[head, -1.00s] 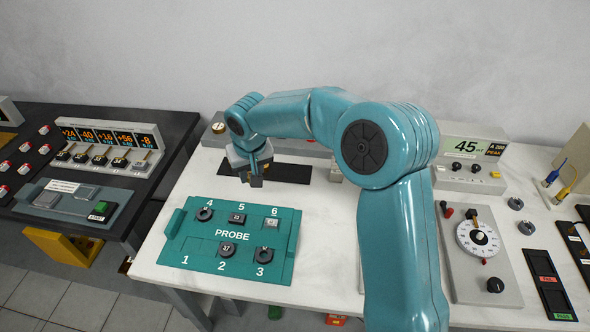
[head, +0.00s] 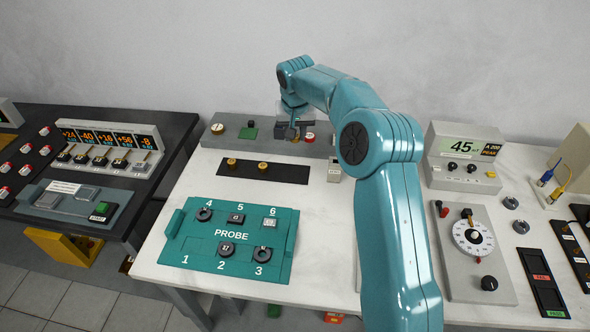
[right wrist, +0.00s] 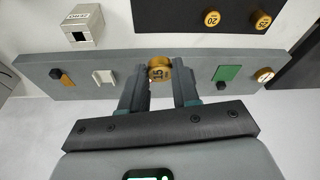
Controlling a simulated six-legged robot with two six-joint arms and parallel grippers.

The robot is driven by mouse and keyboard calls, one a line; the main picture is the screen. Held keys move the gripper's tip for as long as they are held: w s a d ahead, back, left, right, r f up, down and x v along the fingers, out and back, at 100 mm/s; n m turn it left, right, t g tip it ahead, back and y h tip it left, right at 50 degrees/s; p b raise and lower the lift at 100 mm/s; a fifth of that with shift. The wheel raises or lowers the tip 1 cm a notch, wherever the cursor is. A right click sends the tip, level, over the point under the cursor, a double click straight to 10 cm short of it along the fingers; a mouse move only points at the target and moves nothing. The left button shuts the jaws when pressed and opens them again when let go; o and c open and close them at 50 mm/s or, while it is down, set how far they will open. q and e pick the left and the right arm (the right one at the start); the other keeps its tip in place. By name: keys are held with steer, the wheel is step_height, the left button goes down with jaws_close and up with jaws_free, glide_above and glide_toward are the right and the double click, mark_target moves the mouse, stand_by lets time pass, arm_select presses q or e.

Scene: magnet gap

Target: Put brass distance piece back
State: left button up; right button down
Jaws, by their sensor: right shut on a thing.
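My right gripper (head: 288,131) is at the grey bar (head: 232,132) along the back of the bench. In the right wrist view the gripper (right wrist: 161,74) is shut on a round brass piece (right wrist: 158,68) marked 15, between its fingertips. In the head view this piece is hidden. A black strip (head: 292,173) in front of the bar carries two more brass pieces (head: 231,162) and (head: 262,167) on its left and middle. They read 20 (right wrist: 211,19) and 25 (right wrist: 260,20) in the right wrist view. The strip's right part looks bare. My left gripper is out of view.
The bar has a green pad (head: 248,133) and a red button (head: 309,138). A small grey block (head: 335,169) stands right of the strip. The teal PROBE tray (head: 200,260) lies in front. A meter (head: 462,155) and dial box (head: 474,265) are at right.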

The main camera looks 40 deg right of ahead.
mark_target(295, 173)
step_height(295, 173, down, 13)
steer(key=shift+f, duration=0.1)
steer(key=c, duration=0.8)
jaws_free()
steer(key=shift+f, duration=0.15)
steer(key=shift+r, duration=0.6)
steer(key=v, duration=1.1)
steer(key=shift+s+a+r, duration=0.1)
steer(key=shift+s+a, duration=0.05)
